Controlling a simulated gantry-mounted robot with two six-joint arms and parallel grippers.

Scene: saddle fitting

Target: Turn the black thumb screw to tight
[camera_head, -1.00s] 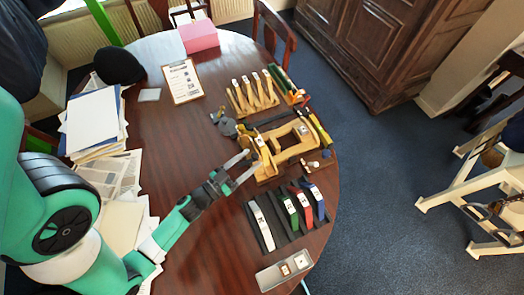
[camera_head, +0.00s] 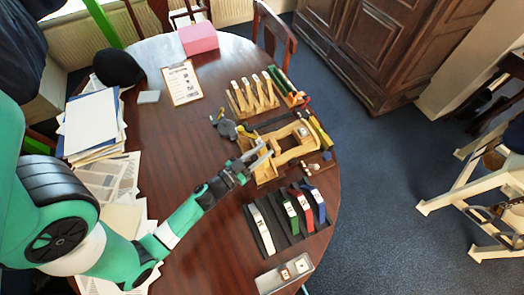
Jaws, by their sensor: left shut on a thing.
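The wooden clamp frame (camera_head: 297,153) lies near the right edge of the round table. My left gripper (camera_head: 264,154) reaches in from the left, with its fingertips at the left end of this frame. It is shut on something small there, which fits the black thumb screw. The screw itself is hidden between the fingers and too small to make out, so I cannot see how it is turned. My right gripper is not in view.
A rack of upright wooden pieces (camera_head: 252,98) stands behind the frame. Coloured strips (camera_head: 293,210) lie in front, with a grey tray (camera_head: 285,273) nearer still. A clipboard (camera_head: 182,83) and pink box (camera_head: 198,39) are farther back. The table's middle is clear.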

